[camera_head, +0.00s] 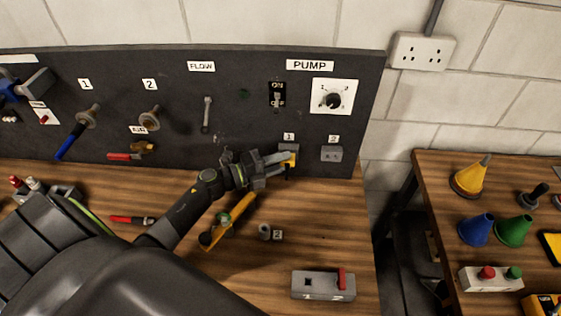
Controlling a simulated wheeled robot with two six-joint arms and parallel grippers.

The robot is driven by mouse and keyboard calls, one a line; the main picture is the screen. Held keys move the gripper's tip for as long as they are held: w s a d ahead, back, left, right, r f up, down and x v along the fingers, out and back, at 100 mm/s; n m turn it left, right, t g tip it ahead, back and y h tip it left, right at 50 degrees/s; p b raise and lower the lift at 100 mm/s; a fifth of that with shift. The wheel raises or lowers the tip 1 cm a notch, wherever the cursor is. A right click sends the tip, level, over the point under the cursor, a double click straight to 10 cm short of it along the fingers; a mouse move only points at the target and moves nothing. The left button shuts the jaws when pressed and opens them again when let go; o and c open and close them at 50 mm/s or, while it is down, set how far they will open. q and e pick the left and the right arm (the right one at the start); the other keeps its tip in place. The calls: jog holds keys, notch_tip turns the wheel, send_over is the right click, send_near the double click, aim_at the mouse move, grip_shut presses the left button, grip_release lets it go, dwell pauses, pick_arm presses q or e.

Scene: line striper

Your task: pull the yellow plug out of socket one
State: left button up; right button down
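Socket one (289,147) is a small grey block under the label "1" at the lower right of the dark panel. The yellow plug (291,160) shows as a small yellow patch at the front of socket one, partly covered by my gripper. My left gripper (284,164) reaches in from the left, with its fingertips at the plug. The view is too small to tell whether the fingers are closed on it. My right gripper is not in view.
Socket two (331,153) is empty beside socket one. A grey box with a red lever (323,285) stands at the bench front. A gap separates the right-hand table (440,180).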

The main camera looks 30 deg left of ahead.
pick_arm(q)
grip_shut()
jog(key=shift+s+d, duration=0.1)
jog(key=shift+s, duration=0.1)
jog(key=shift+s, duration=0.1)
jog(key=shift+s+d+p, duration=0.2)
jog(key=shift+s+p, duration=0.1)
jog(key=shift+s+d, duration=0.15)
jog(key=shift+s, duration=0.15)
jog(key=shift+s+d+p, duration=0.3)
jog(key=shift+s+p, duration=0.1)
jog(key=shift+s, duration=0.25)
jog(key=shift+s+d+p, duration=0.3)
jog(key=shift+s+p, duration=0.05)
jog(key=shift+s, duration=0.25)
